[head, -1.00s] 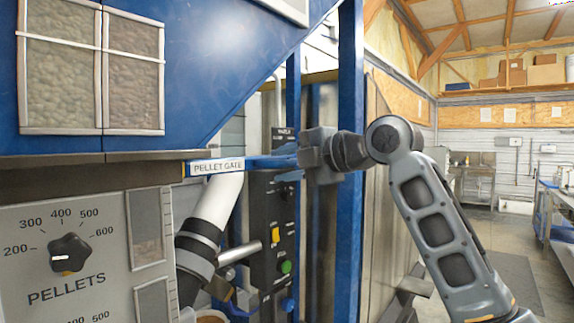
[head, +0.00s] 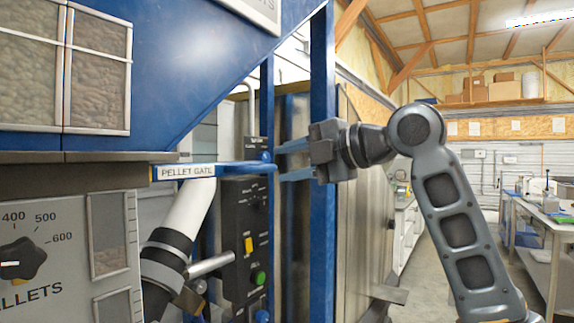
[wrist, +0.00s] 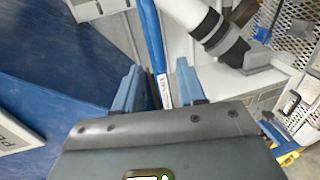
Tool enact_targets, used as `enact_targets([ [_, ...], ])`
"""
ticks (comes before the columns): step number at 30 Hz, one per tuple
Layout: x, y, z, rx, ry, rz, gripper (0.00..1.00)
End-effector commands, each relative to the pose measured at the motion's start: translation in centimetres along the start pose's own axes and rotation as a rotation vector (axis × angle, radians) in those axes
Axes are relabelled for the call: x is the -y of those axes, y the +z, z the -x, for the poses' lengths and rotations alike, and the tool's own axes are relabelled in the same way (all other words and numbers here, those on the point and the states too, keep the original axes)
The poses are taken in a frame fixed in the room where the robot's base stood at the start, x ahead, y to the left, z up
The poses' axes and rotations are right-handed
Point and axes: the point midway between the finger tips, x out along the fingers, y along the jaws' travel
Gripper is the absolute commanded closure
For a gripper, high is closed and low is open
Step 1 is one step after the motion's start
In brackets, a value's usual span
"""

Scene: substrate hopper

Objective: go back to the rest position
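My gripper (head: 279,161) is open. Its two blue fingers point left toward the end of the blue pellet gate handle (head: 238,168), with nothing held between them.
A blue upright post (head: 322,90) stands right behind my gripper. A black control panel (head: 246,235) with yellow and green buttons is below the handle. A white pipe (head: 188,212) slants down to its left. Open floor and a workbench (head: 540,215) lie at the right.

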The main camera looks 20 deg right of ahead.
Motion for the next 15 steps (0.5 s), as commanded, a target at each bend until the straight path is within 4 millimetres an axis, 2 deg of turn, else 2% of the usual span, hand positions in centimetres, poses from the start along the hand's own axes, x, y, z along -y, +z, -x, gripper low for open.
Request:
enact_targets([
  [9, 0.5, 0.0, -0.2, 0.001, 0.005, -0.018, 0.60],
  [11, 1.4, 0.0, -0.6, 0.002, 0.015, -0.053, 0.60],
  [15, 5.0, -0.2, -1.7, 0.011, 0.063, -0.205, 0.60],
])
